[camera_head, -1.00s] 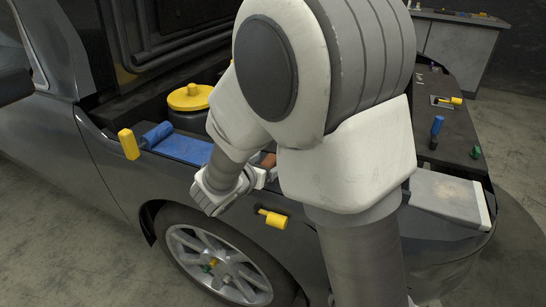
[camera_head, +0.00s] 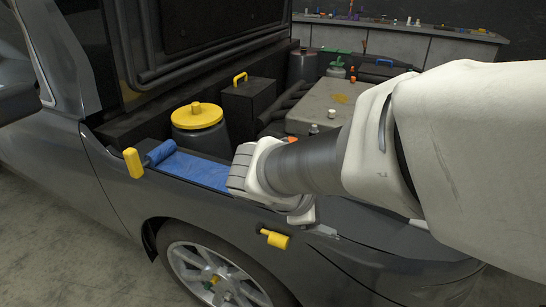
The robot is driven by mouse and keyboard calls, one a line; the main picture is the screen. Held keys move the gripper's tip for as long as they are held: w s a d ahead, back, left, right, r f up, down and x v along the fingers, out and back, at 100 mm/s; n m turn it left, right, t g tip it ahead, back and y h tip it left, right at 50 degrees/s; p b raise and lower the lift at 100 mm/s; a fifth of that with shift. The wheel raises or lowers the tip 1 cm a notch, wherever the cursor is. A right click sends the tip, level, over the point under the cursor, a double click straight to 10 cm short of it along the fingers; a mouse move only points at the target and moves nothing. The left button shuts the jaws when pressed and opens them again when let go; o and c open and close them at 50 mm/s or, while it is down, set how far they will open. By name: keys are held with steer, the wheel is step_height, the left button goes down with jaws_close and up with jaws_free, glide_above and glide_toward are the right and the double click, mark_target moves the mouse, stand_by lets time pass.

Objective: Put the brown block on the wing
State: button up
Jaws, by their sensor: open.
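The wing (camera_head: 190,208) is the dark grey panel above the front wheel, with a blue mat (camera_head: 200,170) along its top edge. My gripper (camera_head: 304,215) is only partly visible at the wing's edge, below my wrist. Its jaws are open; the fingertips are hard to make out. I cannot identify the brown block for certain. A small orange-brown patch shows just above my wrist, but too little of it is visible to name it.
A yellow-handled tool (camera_head: 274,239) sticks out from the wing's side, and a yellow block-shaped piece (camera_head: 133,163) stands at the mat's left end. A yellow-capped tank (camera_head: 197,117) and grey engine cover (camera_head: 325,105) lie behind. My arm hides the bay's right side.

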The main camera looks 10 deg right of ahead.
steer(key=s+a+r+m+t+y, duration=0.1)
steer(key=s+a+r+m+y, duration=0.3)
steer(key=m, duration=1)
steer(key=s+y, duration=0.3)
steer(key=s, duration=0.1)
steer(key=shift+s+a+r+y, duration=0.2)
steer(key=shift+s+y, duration=0.1)
steer(key=shift+s, duration=0.1)
step_height(320, 180, up, 17)
steer(key=p, duration=1.7)
steer(key=shift+r, duration=0.1)
